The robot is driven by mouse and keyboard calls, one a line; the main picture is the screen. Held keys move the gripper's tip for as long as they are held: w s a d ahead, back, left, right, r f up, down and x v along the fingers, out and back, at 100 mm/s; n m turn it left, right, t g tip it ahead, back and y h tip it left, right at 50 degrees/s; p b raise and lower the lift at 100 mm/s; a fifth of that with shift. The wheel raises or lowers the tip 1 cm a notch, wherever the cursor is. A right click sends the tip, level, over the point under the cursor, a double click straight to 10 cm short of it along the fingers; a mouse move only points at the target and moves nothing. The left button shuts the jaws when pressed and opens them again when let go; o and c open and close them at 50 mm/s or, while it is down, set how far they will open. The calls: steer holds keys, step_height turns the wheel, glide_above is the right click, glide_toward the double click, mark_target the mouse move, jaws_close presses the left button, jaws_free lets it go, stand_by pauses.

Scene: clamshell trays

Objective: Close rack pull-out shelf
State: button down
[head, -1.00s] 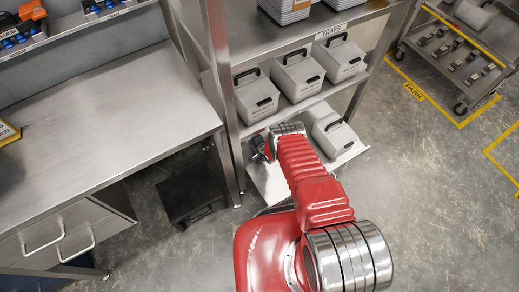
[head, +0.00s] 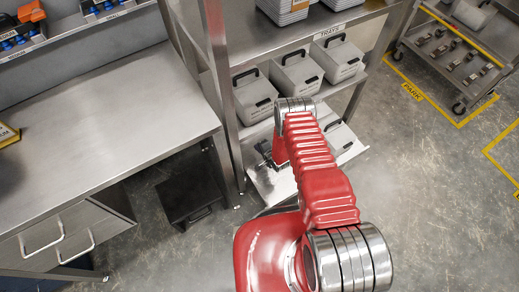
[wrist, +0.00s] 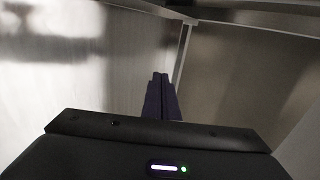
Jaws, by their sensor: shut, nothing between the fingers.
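The rack (head: 232,100) stands in the middle of the head view. Its pull-out shelf (head: 350,152) is the lowest level in sight and sticks out toward me past the rack front. A grey case (head: 338,130) sits on the shelf's right part. My gripper (head: 262,150) is over the left part of the shelf, partly hidden behind my red arm. In the wrist view my gripper (wrist: 161,95) has its dark fingers together and empty, pointing at metal surfaces with a bright edge. I cannot tell whether the fingertips touch the shelf.
Several grey cases (head: 297,72) stand on the level above, under the TRAYS label. A steel workbench (head: 100,120) is at left, with a black step box (head: 190,192) beneath its right side. A cart (head: 455,50) stands at far right. Floor at right is open.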

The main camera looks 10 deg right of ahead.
steer(key=shift+v, duration=0.9)
steer(key=c, duration=2.5)
jaws_free()
